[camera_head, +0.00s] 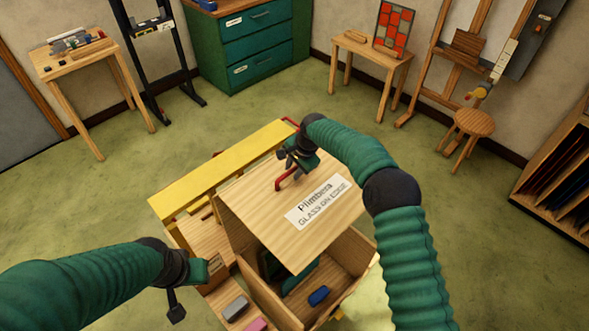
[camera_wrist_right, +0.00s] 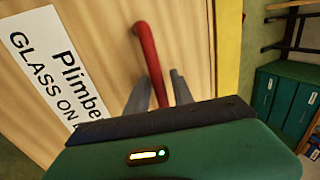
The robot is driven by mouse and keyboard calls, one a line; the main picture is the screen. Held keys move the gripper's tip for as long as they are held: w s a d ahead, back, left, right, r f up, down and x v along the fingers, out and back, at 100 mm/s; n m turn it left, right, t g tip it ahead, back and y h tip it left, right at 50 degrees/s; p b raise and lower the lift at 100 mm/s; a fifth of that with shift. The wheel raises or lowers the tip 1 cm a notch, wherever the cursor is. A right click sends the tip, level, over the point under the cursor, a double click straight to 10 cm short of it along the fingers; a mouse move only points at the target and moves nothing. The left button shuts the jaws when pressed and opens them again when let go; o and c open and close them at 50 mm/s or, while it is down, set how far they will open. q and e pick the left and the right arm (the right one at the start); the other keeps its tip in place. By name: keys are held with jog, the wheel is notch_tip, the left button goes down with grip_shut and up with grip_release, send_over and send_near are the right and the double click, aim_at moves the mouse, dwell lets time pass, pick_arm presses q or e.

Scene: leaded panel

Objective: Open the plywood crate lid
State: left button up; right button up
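The plywood crate lid (camera_head: 250,205) carries a white "Plimbers GLASS ON EDGE" label (camera_head: 317,204) and a red handle (camera_head: 291,179). It stands raised and tilted above the plywood crate (camera_head: 349,252), whose inside shows below it. My right gripper (camera_head: 283,170) is at the handle. In the right wrist view its grey fingers (camera_wrist_right: 158,88) lie on both sides of the red bar, close against it. My left gripper (camera_head: 197,288) is at the crate's left side, its fingers apart and nothing visible between them.
A yellow beam (camera_head: 222,168) runs along the crate's far side. A blue item (camera_head: 319,296) lies in the crate; grey (camera_head: 235,309) and pink (camera_head: 256,325) blocks lie beside it. Side tables, a stool (camera_head: 474,124) and a green cabinet (camera_head: 250,45) stand farther off, with open floor between.

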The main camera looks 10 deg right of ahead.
jog(key=shift+o, duration=0.4)
jog(key=shift+w, duration=0.15)
jog(key=shift+r, duration=0.1)
jog(key=b+v, duration=0.3)
jog(key=v, duration=1.3)
jog(key=shift+r, duration=0.3)
jog(key=s+d+f+n+b, duration=0.1)
jog(key=s+d+f+n, duration=0.2)
jog(key=s, duration=0.7)
jog(key=s+d+f+n+h+b, duration=0.1)
jog(key=s+d+f+n, duration=0.2)
jog(key=s+f, duration=0.5)
jog(key=s+d+f+n+h+b, duration=0.1)
jog(key=s+d+f+n+b, duration=0.1)
jog(key=s, duration=1.1)
notch_tip(320, 180, down, 4)
jog(key=shift+s+d+r+n, duration=0.15)
jog(key=shift+s+d+n, duration=0.15)
jog(key=shift+d+n, duration=0.75)
